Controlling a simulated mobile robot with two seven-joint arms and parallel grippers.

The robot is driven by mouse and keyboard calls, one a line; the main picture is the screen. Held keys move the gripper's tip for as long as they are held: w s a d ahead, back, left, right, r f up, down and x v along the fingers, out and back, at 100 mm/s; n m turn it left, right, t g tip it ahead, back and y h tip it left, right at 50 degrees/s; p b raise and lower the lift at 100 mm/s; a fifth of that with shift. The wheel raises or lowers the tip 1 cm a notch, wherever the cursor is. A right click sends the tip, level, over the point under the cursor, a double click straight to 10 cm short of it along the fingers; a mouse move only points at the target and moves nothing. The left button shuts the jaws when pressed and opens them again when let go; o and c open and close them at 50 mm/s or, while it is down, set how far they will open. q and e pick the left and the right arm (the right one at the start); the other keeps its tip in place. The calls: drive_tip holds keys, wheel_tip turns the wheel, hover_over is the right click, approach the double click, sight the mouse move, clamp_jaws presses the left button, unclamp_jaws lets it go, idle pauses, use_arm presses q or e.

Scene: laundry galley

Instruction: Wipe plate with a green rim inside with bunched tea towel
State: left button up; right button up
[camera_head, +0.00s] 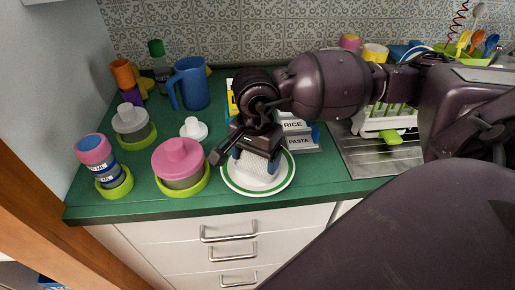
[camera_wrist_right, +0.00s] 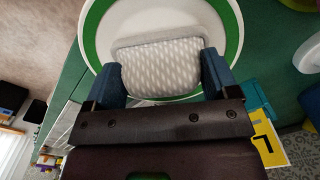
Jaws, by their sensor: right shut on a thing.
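The plate with a green rim (camera_head: 284,182) lies on the green counter near its front edge. It also shows in the right wrist view (camera_wrist_right: 231,30). My right gripper (camera_head: 256,158) is over the plate, shut on the bunched tea towel (camera_head: 252,167), a pale patterned cloth. In the right wrist view the towel (camera_wrist_right: 161,68) sits between the two blue fingers, over the inside of the plate. I cannot tell how firmly it touches the plate. The gripper hides the back part of the plate in the head view. My left gripper is not in view.
Left of the plate stand a pink-lidded container (camera_head: 180,160) in a green dish, a blue jug (camera_head: 190,83) and a pink-and-blue jar (camera_head: 95,152). Boxes marked rice and pasta (camera_head: 299,142) stand behind the plate. A sink drainer (camera_head: 375,158) is at right.

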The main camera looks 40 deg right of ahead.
drive_tip(key=shift+w+a, duration=0.2)
drive_tip(key=shift+w, duration=0.2)
drive_tip(key=shift+s, duration=0.1)
drive_tip(key=shift+s+d+f, duration=0.1)
drive_tip(key=shift+s+d, duration=0.25)
drive_tip(key=shift+s, duration=0.45)
drive_tip(key=shift+w+a, duration=0.1)
drive_tip(key=shift+w, duration=0.15)
drive_tip(key=shift+w+a+b, duration=0.25)
drive_tip(key=shift+w+b, duration=0.15)
drive_tip(key=shift+w, duration=0.2)
drive_tip(key=shift+s+d, duration=0.1)
drive_tip(key=shift+s, duration=0.05)
